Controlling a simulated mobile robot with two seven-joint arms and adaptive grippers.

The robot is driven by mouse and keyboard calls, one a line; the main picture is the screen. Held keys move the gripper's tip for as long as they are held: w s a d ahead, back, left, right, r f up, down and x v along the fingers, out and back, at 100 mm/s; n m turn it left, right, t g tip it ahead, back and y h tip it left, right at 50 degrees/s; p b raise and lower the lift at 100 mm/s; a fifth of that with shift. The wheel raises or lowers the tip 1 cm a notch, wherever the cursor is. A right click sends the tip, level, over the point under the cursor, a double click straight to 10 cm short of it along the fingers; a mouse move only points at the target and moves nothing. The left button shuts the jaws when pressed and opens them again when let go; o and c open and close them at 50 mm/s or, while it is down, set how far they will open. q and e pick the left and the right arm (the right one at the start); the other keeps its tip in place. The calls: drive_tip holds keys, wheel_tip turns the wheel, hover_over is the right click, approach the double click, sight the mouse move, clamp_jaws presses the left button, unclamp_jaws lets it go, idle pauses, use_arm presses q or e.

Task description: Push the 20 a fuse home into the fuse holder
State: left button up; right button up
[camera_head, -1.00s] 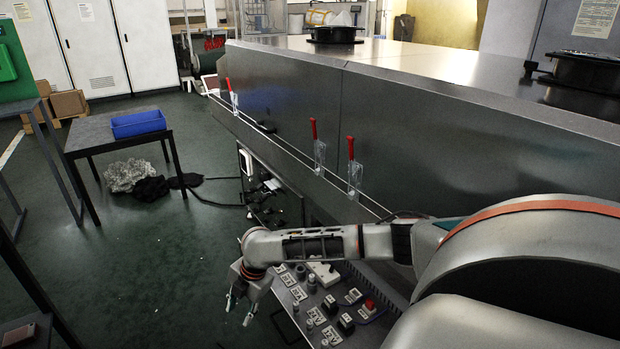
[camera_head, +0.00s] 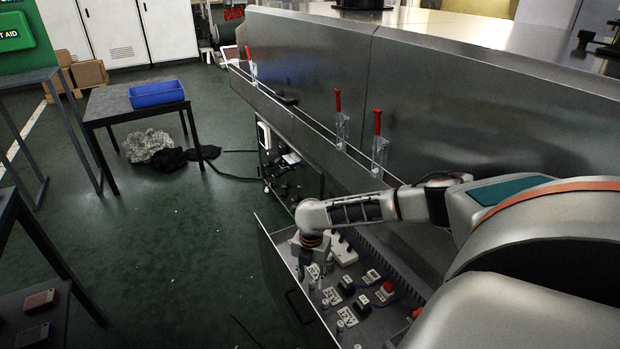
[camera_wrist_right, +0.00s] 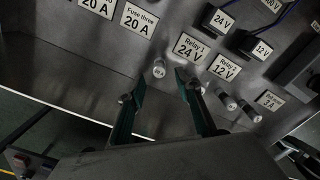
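My right gripper (camera_head: 311,272) points down over the left edge of the open electrical panel in the head view. In the right wrist view its two green fingers (camera_wrist_right: 160,82) are apart with nothing held. A small pale cylinder (camera_wrist_right: 159,68), perhaps the 20 A fuse or its holder, stands in the gap just beyond the fingertips, below the "Fuse three 20 A" label (camera_wrist_right: 139,20). I cannot tell whether it is fully seated. Similar cylinders (camera_wrist_right: 227,100) stand in a row to the right. My left gripper is not in view.
The labelled panel (camera_head: 335,312) carries relays with black blocks (camera_wrist_right: 217,19) and a red-topped part (camera_head: 387,288). A table with a blue bin (camera_head: 157,94) stands far left. Floor left of the panel is open.

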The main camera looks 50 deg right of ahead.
sight(312, 281)
drive_tip(key=f, duration=0.3)
drive_tip(key=f+b, duration=0.1)
drive_tip(key=shift+d+f, duration=0.15)
drive_tip(key=shift+d, duration=0.2)
drive_tip(key=shift+w+r, duration=0.15)
drive_tip(key=shift+r, duration=0.05)
clamp_jaws()
